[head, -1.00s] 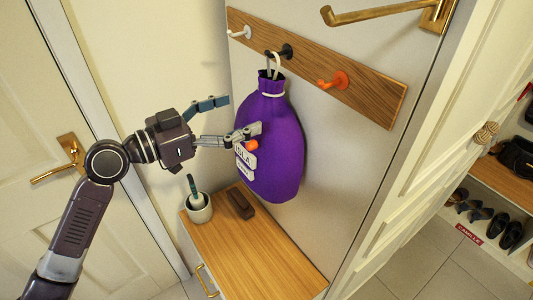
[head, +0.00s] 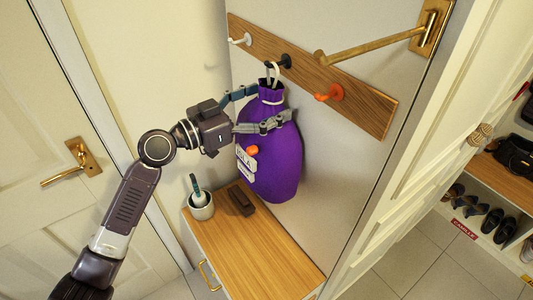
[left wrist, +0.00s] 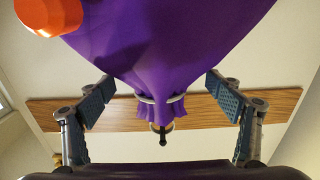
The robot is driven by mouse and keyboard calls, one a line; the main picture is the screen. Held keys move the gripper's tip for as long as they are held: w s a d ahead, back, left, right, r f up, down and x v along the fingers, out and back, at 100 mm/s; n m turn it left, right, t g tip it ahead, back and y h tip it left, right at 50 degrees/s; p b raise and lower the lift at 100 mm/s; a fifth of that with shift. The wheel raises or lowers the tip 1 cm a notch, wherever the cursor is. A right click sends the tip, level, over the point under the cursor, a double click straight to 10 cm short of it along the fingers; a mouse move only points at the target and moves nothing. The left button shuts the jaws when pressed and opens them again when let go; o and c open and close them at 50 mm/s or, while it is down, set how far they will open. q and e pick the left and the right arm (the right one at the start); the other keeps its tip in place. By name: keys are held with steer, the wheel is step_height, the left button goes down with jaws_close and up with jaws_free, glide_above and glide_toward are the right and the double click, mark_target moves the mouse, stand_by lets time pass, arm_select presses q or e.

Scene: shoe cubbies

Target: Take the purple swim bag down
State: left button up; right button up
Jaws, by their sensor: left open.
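The purple swim bag (head: 272,165) hangs by a pale cord loop from the black peg (head: 285,61) on the wooden rail. It has white tags and an orange toggle on its front. My left gripper (head: 266,104) is open at the bag's neck, one finger on the far side and one across the front. In the left wrist view the purple bag (left wrist: 165,50) comes between the open fingers of my left gripper (left wrist: 163,98), with gaps beside its gathered neck. I cannot tell whether a finger touches the bag. My right gripper is not in view.
The wooden rail (head: 365,103) also bears a white peg (head: 241,40) and an orange peg (head: 330,93). Below is a wooden-topped cabinet (head: 262,258) with a cup (head: 201,207) and a brown brush (head: 241,201). A brass bar (head: 375,46) juts out at upper right. Shoe shelves stand at right.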

arm_select(q)
steer(key=c, duration=2.2)
steer(key=shift+r, duration=0.15)
steer(key=shift+a, duration=0.15)
